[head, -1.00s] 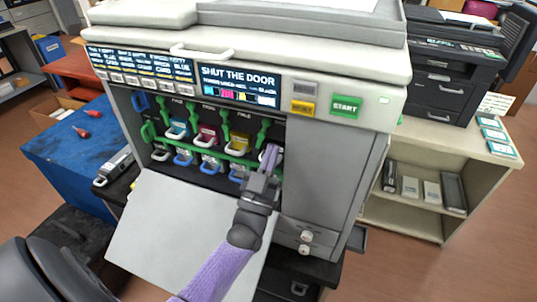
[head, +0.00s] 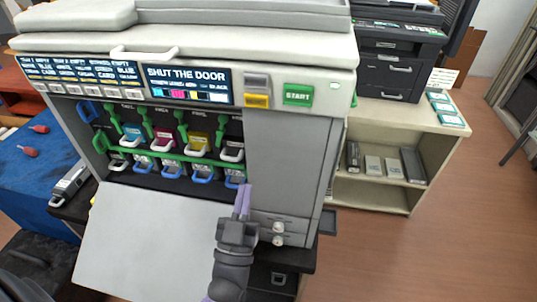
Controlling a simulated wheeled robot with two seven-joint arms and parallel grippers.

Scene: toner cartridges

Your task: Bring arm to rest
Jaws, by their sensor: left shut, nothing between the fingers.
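The large printer (head: 290,160) stands with its front door (head: 150,240) folded down. In the open bay a cyan cartridge (head: 131,130), a magenta cartridge (head: 164,138), a yellow cartridge (head: 198,139) and a dark cartridge (head: 232,150) sit side by side, with pale handles facing out. The printer's display (head: 188,84) reads "SHUT THE DOOR". My left gripper (head: 242,200) is shut and empty, in front of the printer over the right edge of the lowered door, below the dark cartridge and apart from it. My right gripper is not in view.
A green START button (head: 298,95) is on the printer's front. A pale shelf unit (head: 400,112) with boxes stands to the right. A blue-covered table (head: 30,170) with red tools is at the left. A grey and black cartridge (head: 70,185) lies beside the printer. Floor at right is clear.

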